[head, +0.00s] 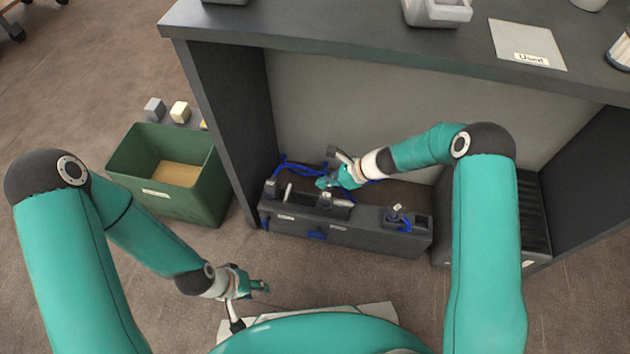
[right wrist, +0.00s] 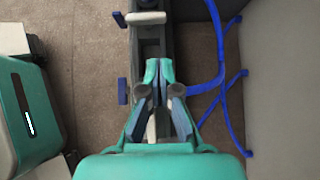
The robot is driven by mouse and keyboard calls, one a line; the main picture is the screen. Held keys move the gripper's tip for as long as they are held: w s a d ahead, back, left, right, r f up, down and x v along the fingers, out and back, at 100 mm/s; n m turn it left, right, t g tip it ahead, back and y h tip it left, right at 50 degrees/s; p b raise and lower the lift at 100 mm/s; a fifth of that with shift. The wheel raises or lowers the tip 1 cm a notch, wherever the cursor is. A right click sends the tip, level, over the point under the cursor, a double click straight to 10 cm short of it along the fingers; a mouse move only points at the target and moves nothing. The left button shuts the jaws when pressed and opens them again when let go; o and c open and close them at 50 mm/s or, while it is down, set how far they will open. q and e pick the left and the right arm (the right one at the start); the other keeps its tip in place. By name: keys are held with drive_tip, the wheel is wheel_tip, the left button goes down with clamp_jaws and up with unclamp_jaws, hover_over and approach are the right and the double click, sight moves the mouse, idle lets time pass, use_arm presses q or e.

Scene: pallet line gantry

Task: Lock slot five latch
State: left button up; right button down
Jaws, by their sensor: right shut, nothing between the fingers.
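A long dark grey slotted unit (head: 345,232) with blue tabs and small pale levers sits on the floor under the table. In the right wrist view the unit (right wrist: 152,48) runs up the picture, with a pale lever (right wrist: 146,18) across it near the top. A blue tab (right wrist: 122,91) is at its left side. My right gripper (head: 324,183) is over the unit's left half, and its fingertips (right wrist: 159,70) are together and empty. I cannot tell which latch belongs to slot five. My left gripper (head: 262,287) hangs in front of the unit, away from it; its opening is unclear.
The table (head: 330,40) overhangs the unit, with side panels (head: 235,120) at left and right. A green bin (head: 165,195) stands left of it. Blue cables (right wrist: 220,75) lie along the unit's back. A dark ribbed box (head: 533,215) is at the right.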

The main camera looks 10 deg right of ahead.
sight(288, 194)
drive_tip(key=b+x, duration=0.1)
drive_tip(key=x, duration=0.2)
drive_tip(key=b+x, duration=0.1)
drive_tip(key=x, duration=0.2)
drive_tip(key=b+x, duration=0.1)
drive_tip(key=x, duration=0.2)
drive_tip(key=shift+a, duration=0.65)
